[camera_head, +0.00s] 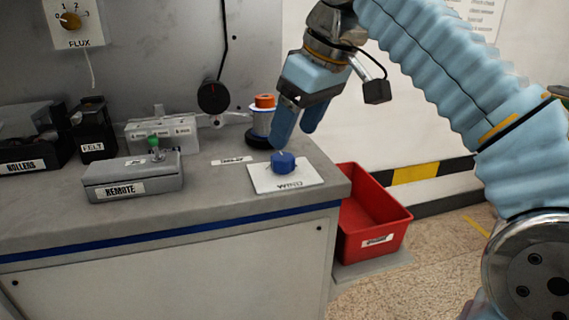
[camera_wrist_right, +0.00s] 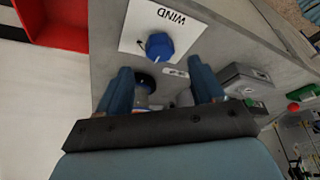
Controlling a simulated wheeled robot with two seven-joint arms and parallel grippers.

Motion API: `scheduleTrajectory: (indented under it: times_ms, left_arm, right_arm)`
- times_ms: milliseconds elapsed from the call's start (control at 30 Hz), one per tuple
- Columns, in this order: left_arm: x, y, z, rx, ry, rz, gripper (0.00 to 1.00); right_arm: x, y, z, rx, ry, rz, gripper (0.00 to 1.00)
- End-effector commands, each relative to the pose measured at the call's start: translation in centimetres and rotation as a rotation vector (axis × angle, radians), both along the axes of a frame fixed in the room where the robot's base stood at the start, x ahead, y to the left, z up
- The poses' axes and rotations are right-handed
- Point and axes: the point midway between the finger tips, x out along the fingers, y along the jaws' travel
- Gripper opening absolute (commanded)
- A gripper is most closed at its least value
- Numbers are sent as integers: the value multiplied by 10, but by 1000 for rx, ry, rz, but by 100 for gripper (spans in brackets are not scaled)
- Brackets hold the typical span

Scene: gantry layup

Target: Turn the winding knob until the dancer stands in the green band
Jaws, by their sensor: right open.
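The blue winding knob (camera_head: 283,160) sits on a white plate (camera_head: 262,183) marked WIND, near the right end of the bench. My right gripper (camera_head: 298,135) is open, above and behind the knob in the head view, fingers pointing down. The right wrist view shows the knob (camera_wrist_right: 159,46) beyond the open fingertips (camera_wrist_right: 160,68), with nothing between them and no contact visible. A black disc (camera_head: 213,97) is on the back panel under a black line; I cannot tell whether it is the dancer. I see no green band. My left gripper is out of view.
A spool with an orange top (camera_head: 263,117) stands close behind the knob. A grey REMOTE box (camera_head: 132,180) with a green-topped stick lies to the left. A red bin (camera_head: 370,215) is beside the bench on the right. The bench front between the REMOTE box and the knob plate is clear.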

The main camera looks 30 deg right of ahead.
Motion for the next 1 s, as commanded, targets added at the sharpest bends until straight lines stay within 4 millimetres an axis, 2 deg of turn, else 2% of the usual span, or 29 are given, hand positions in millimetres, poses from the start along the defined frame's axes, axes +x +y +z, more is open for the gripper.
scheduleTrajectory:
  times_ms: [33, 233, 400, 667, 767, 1000]
  left_arm:
    - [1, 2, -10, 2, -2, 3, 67]
    - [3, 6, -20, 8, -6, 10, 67]
    - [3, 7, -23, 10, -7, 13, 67]
    - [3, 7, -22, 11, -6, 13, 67]
    - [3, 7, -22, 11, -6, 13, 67]
    - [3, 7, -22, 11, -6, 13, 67]
  right_arm:
    - [4, 1, -16, -1, 2, -2, 67]
    - [16, 5, -44, -1, 2, -2, 67]
    - [20, 7, -53, 0, 0, -1, 67]
    - [21, 8, -54, 1, -1, -1, 67]
    - [21, 7, -54, 0, -1, -1, 55]
    - [21, 7, -54, 0, -1, -1, 18]
